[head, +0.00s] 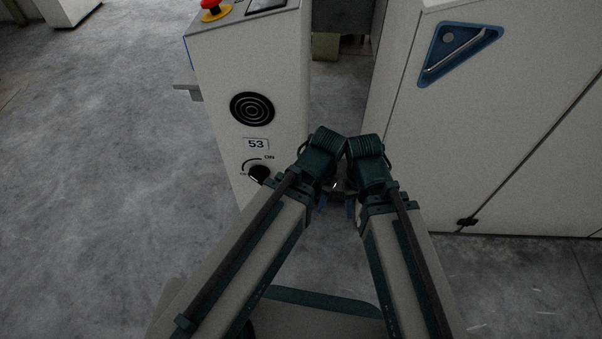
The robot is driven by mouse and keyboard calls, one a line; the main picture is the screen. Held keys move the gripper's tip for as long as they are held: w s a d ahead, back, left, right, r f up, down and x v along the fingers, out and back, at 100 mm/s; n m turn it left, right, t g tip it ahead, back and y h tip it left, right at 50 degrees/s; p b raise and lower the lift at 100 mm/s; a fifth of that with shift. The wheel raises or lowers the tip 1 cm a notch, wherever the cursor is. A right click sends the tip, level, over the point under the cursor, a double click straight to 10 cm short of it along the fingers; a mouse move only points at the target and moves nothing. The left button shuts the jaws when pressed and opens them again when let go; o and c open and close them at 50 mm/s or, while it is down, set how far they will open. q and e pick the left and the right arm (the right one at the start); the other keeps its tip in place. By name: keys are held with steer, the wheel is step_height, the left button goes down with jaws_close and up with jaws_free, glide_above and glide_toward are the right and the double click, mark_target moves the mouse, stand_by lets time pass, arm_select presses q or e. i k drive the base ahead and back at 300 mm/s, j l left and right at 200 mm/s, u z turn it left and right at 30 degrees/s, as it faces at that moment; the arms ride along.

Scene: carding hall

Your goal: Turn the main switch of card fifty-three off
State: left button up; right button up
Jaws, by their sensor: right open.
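The main switch (259,173) is a dark round knob low on the front of a pale cabinet, under a plate with the number 53 (256,144). A curved mark with ON at its upper right runs above it, and lettering at its left is partly legible. My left arm partly covers the knob, and I cannot tell which way it points. My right gripper (350,209) is open and empty, below and right of the switch, apart from it. My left gripper (324,201) is close beside it, mostly hidden by its own wrist; its jaws are unclear.
The cabinet (215,75) has a round black grille (252,108) above the plate and a red emergency button (214,9) on top. A large pale machine panel (500,130) with a blue recessed handle (459,52) stands to the right. A narrow gap separates them. Floor at left is clear.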

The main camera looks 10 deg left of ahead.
mark_target(258, 173)
steer(key=j+z, duration=0.35)
steer(key=z, duration=0.15)
steer(key=j+z, duration=0.35)
steer(key=z, duration=0.15)
steer(key=k+j+z, duration=0.1)
steer(key=j+z, duration=0.2)
steer(key=z, duration=0.2)
steer(key=k+j+z, duration=0.15)
steer(key=j+z, duration=0.15)
steer(key=z, duration=0.15)
steer(key=k+j+z, duration=0.25)
steer(key=k+j, duration=0.25)
steer(key=k+j+z, duration=0.3)
steer(key=k+j, duration=0.25)
steer(key=k+j+z, duration=0.25)
steer(key=k, duration=0.35)
steer(key=k+j, duration=0.25)
steer(key=k, duration=0.15)
steer(key=k+j, duration=0.25)
steer(key=k, duration=0.15)
